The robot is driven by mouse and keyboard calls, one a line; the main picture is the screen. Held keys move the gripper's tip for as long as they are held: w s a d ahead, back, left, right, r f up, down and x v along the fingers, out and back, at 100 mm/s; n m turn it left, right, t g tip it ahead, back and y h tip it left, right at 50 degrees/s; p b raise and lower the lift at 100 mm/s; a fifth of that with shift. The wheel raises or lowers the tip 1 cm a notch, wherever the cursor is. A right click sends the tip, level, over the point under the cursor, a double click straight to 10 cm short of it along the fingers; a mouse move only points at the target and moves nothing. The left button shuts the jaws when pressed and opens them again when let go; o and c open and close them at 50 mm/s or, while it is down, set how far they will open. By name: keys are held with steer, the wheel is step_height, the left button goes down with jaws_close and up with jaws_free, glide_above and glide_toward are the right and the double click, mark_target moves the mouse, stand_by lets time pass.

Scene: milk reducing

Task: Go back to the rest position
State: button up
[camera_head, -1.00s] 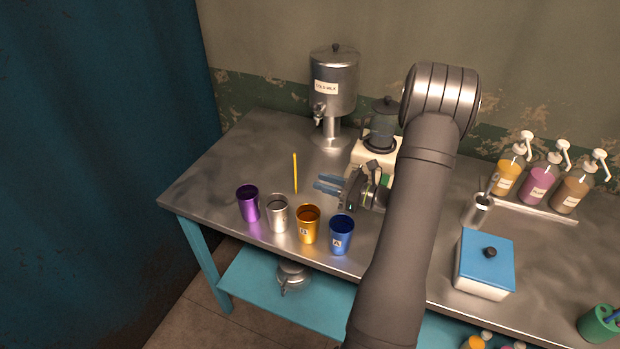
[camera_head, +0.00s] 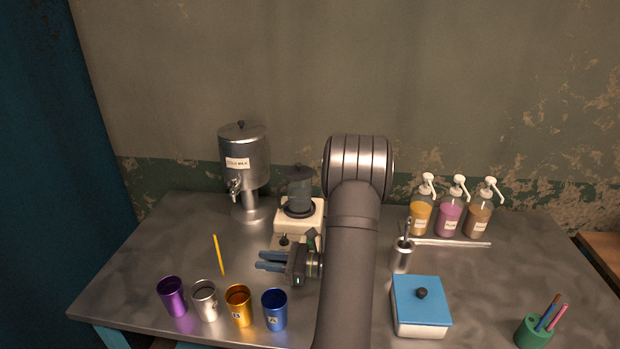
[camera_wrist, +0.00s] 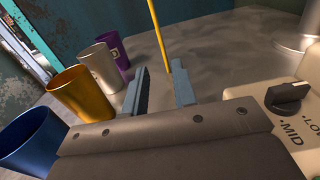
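My gripper (camera_head: 268,261) hangs over the middle of the metal table, pointing left, in front of the blender (camera_head: 298,215). Its two blue-grey fingers stand apart with nothing between them; they also show in the wrist view (camera_wrist: 160,92). A yellow straw-like stick (camera_head: 219,255) is to the left of the fingertips. A purple cup (camera_head: 173,297), a silver cup (camera_head: 205,301), a gold cup (camera_head: 239,306) and a blue cup (camera_head: 275,310) stand in a row in front of the gripper. My arm hides part of the table.
A metal milk dispenser (camera_head: 245,165) stands at the back left. Three pump bottles (camera_head: 449,218) stand on a tray at the back right. A metal holder (camera_head: 402,255), a blue-lidded box (camera_head: 420,309) and a green pen cup (camera_head: 533,331) are to the right. The left of the table (camera_head: 135,270) is clear.

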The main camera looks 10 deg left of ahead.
steer(key=a, duration=1)
steer(key=shift+a, duration=0.3)
steer(key=shift+a+r, duration=0.1)
steer(key=shift+a, duration=0.05)
steer(key=shift+r, duration=0.95)
